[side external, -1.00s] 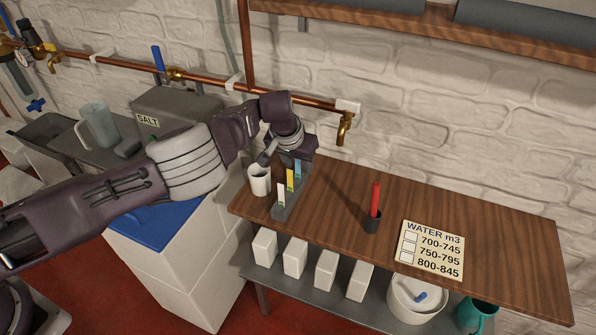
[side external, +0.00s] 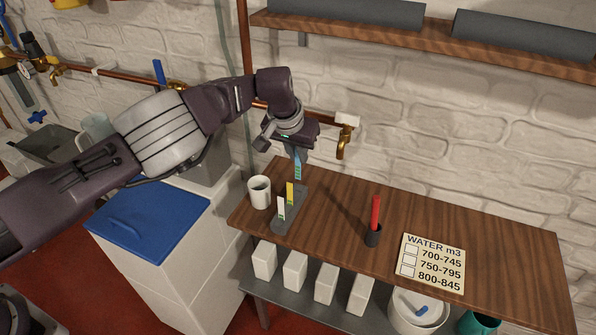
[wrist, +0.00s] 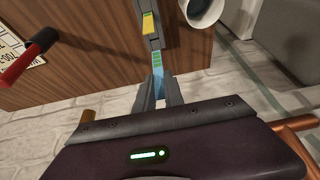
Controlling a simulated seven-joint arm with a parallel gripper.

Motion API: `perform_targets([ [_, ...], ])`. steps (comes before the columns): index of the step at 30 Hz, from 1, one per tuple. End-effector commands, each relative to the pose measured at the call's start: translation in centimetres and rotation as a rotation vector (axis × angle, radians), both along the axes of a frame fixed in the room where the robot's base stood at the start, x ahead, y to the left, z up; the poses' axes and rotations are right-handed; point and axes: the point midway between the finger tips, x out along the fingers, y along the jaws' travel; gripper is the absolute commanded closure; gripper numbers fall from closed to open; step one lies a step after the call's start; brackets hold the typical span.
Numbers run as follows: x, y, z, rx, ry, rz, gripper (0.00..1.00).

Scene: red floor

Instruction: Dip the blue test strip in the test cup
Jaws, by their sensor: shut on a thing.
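The blue test strip (side external: 298,167) hangs upright from my gripper (side external: 299,150), above the back end of the strip holder. My gripper is shut on it; in the wrist view the strip (wrist: 157,63) shows between the fingers (wrist: 158,88). The white test cup (side external: 259,192) stands on the wooden table, left of the holder, and its rim also shows at the top of the wrist view (wrist: 203,10). The grey strip holder (side external: 288,219) holds a yellow strip (side external: 290,193) and a white strip (side external: 281,208).
A red marker (side external: 375,213) stands in a black holder to the right. A WATER m3 card (side external: 432,262) lies right of it on the wooden table (side external: 500,250). The table's right side is clear.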

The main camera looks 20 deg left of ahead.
Motion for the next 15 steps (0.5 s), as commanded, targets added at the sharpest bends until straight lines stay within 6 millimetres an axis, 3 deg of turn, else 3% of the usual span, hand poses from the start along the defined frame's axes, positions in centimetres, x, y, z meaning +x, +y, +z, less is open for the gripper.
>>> perform_targets([
  [5,-0.4,1.1,3.0,0.000,-0.002,0.051,1.00],
  [12,-3.8,7.0,4.7,0.001,-0.002,0.320,1.00],
  [15,-4.8,8.3,4.8,-0.001,0.000,0.382,1.00],
])
